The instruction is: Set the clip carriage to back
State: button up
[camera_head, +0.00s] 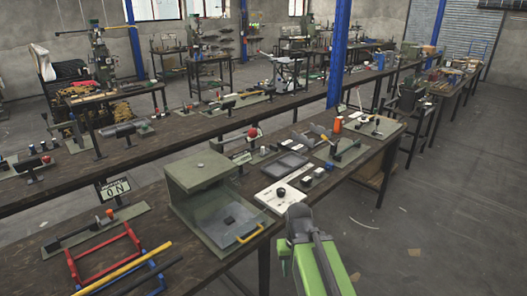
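No part in view is clearly marked as the clip carriage, and I cannot tell which one it is. Another is the small slide-like fixture on a green plate (350,154) at the right part of that bench. My green and grey arm reaches in from the bottom, with my gripper (297,222) in front of the bench's near edge. Its fingers are too small and foreshortened to show whether they are open.
A green box press with a clear front and yellow handle (205,172) stands on the front bench (150,190). A white plate with a black knob (268,196) is right of it. Red, yellow and blue bars (128,270) lie at near left. Open floor (430,220) is at right.

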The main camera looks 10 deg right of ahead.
aim_at(264, 153)
jog(key=z, duration=2.1)
jog(key=i, duration=3.6)
jog(key=u, duration=1.5)
jog(key=k, duration=0.2)
jog(key=u, duration=2.35)
jog(key=i, duration=0.2)
jog(key=u, duration=0.2)
